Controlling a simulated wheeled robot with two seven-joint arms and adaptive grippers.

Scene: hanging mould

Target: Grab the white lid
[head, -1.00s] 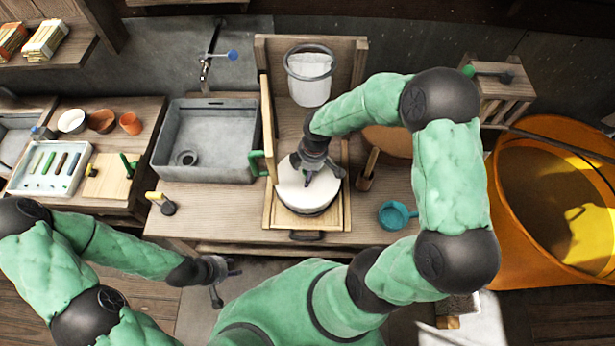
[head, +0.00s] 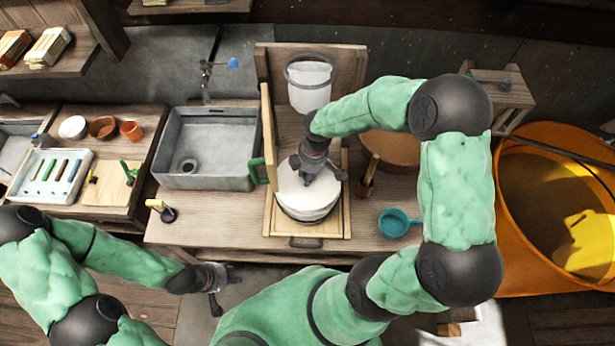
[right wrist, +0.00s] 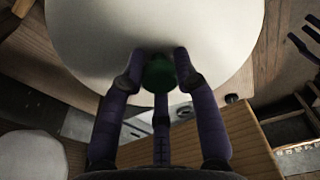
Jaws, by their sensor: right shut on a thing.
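The white lid (head: 293,187) is a round pale disc above the round mould on the wooden stand, in the middle of the head view. My right gripper (head: 309,178) comes down from above and is shut on the lid's green knob (right wrist: 159,74), which shows between the fingers in the right wrist view. The lid (right wrist: 150,25) fills the top of that view. In the head view a white band shows beneath the lid's top; I cannot tell how far the lid is from what lies under it. My left gripper (head: 218,287) is open and empty, in front of the bench.
A wooden upright with a green handle (head: 257,171) stands just left of the lid. A hanging white bucket (head: 309,85) is behind it. A grey sink (head: 208,150) is at left, a teal pan (head: 397,222) at right. An orange tub (head: 515,250) stands further right.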

